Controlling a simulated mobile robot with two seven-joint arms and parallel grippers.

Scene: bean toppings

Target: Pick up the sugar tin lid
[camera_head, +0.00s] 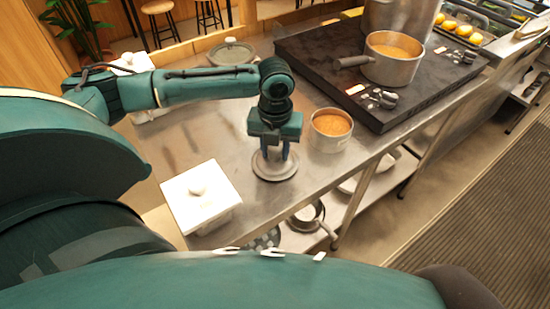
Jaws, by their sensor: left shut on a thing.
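My left gripper (271,153) points down over the steel counter. It is shut on the top middle of a round grey metal lid (276,172), taken to be the sugar tin lid; its fingers hide the grip point. The lid looks level, on or just above the counter; I cannot tell which. An open round metal tin (328,144) with orange-brown contents stands just right of the lid. My right gripper is not in view.
A white square box with a knobbed lid (187,203) stands at the counter's front left. A dark stove (330,65) bears a saucepan (392,70) and a larger pot (375,18). Another lidded pan (232,53) sits behind my arm. Counter left of the lid is clear.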

